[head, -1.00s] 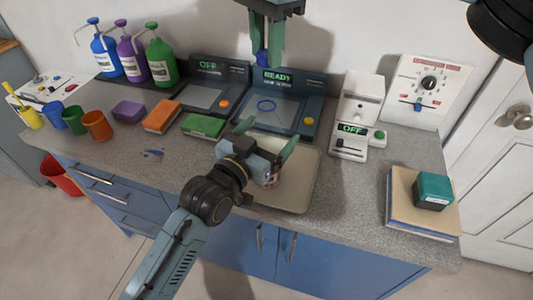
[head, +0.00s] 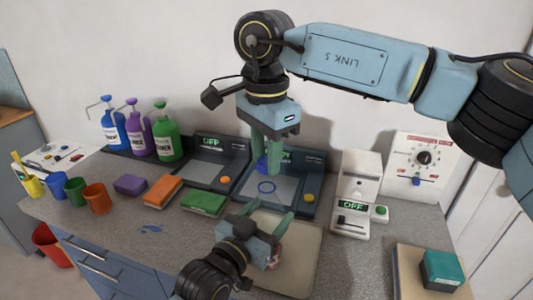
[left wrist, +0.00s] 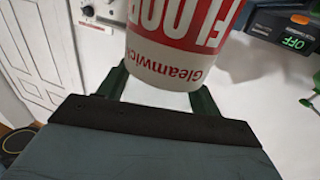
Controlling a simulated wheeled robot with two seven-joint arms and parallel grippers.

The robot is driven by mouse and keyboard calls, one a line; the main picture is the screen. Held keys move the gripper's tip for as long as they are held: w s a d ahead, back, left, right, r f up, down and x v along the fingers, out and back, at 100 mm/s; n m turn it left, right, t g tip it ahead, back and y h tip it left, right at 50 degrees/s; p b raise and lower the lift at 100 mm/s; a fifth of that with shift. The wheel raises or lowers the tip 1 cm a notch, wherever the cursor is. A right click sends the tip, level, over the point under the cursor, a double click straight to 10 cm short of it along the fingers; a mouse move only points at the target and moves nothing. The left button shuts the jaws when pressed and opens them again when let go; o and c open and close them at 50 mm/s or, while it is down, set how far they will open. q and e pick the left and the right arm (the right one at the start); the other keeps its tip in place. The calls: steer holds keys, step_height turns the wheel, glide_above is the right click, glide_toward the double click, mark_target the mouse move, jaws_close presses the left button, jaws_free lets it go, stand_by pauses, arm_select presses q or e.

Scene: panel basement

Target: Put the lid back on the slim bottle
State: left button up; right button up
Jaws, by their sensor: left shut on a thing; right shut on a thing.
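The slim bottle (left wrist: 185,40), with a red and white label, stands between the fingers of my left gripper (left wrist: 165,90) in the left wrist view. In the head view my left gripper (head: 268,217) is over the pale tray and hides most of the bottle; only a small reddish and white part (head: 274,260) shows. My right gripper (head: 266,163) points down, shut on a small blue piece that looks like the lid (head: 262,165). It is above and beyond the left gripper, in front of the dark station's display. The lid and the bottle are apart.
The dark station (head: 290,195) has a blue ring on its pad. The tray (head: 300,275) lies in front. A white device (head: 355,195) stands to the right. Green (head: 203,202) and orange (head: 163,192) blocks, cups and pump bottles (head: 165,135) stand to the left.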

steer(key=shift+f, duration=0.3)
steer(key=shift+f, duration=0.9)
steer(key=shift+f, duration=0.5)
stand_by(0.3)
